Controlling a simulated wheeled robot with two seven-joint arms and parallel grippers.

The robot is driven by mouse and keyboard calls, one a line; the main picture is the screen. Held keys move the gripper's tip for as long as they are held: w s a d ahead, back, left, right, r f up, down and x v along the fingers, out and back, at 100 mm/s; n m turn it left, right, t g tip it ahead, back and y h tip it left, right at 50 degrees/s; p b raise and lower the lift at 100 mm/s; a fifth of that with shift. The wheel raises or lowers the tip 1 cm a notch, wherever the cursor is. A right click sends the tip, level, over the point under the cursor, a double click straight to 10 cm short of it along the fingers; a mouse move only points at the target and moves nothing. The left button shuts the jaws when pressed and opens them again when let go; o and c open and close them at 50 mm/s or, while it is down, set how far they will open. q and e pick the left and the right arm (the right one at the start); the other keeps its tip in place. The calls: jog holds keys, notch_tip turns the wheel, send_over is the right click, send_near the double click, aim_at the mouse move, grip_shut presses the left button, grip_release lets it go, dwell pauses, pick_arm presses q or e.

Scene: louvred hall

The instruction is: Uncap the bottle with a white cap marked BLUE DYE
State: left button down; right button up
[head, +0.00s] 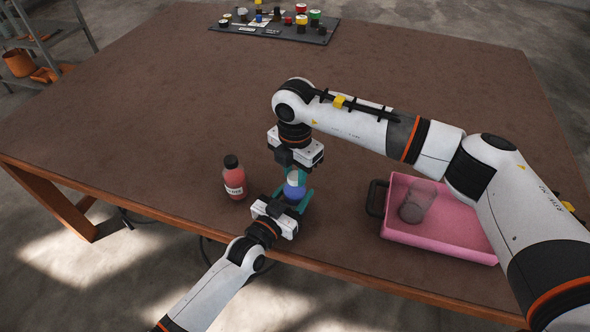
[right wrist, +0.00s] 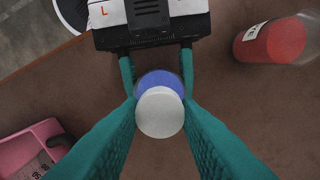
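The bottle with a white cap (head: 294,176) stands on the table near its front edge; its body is blue (head: 293,191). In the right wrist view I look down on the round white cap (right wrist: 160,113); the lettering is not visible. My left gripper (head: 290,200) reaches in from the front, its teal fingers closed on both sides of the blue body. My right gripper (right wrist: 160,108) comes from above, its teal fingertips against opposite sides of the cap. The cap sits on the bottle.
A red bottle with a black cap (head: 234,178) stands close on the left. A pink tray (head: 438,240) with a dark handle, holding a clear container (head: 415,205), lies on the right. A dark board (head: 262,31) with several small items is at the back. Mid-table is clear.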

jog(key=shift+c, duration=0.7)
jog(key=n, duration=1.3)
jog(key=shift+n, duration=0.4)
jog(key=n, duration=0.4)
jog(key=shift+r, duration=0.1)
jog(key=n, duration=0.8)
jog(key=shift+n, duration=0.4)
jog(key=n, duration=0.9)
jog(key=shift+n, duration=0.3)
jog(key=shift+r, duration=0.2)
jog(key=shift+r, duration=0.95)
